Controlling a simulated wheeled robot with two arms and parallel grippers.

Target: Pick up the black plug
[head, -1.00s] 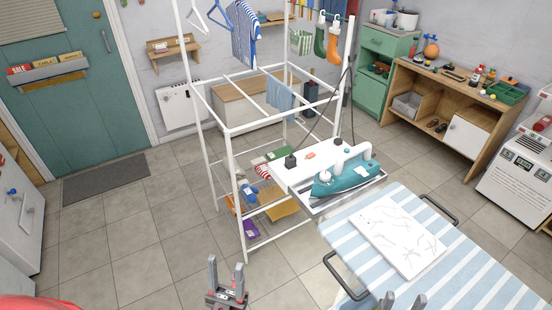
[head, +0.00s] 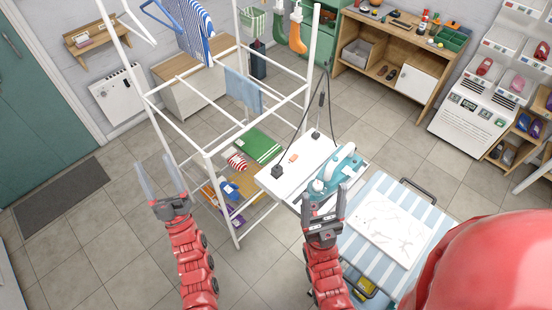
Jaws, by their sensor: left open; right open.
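A small black block that looks like the plug (head: 277,171) sits at the near left edge of the white board (head: 290,165). A second small black piece (head: 316,134) stands at the board's far corner; I cannot tell for sure which one is the plug. A dark cord (head: 325,92) arcs above the board. A teal iron (head: 336,170) rests at the board's right side. My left gripper (head: 160,178) is open and empty, left of the drying rack. My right gripper (head: 325,205) is open and empty, in front of the iron and right of the nearer black block.
A white drying rack (head: 208,155) stands between my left gripper and the board, with coloured items on its lower shelf. A striped ironing surface (head: 372,262) lies at right. Tiled floor is clear at left.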

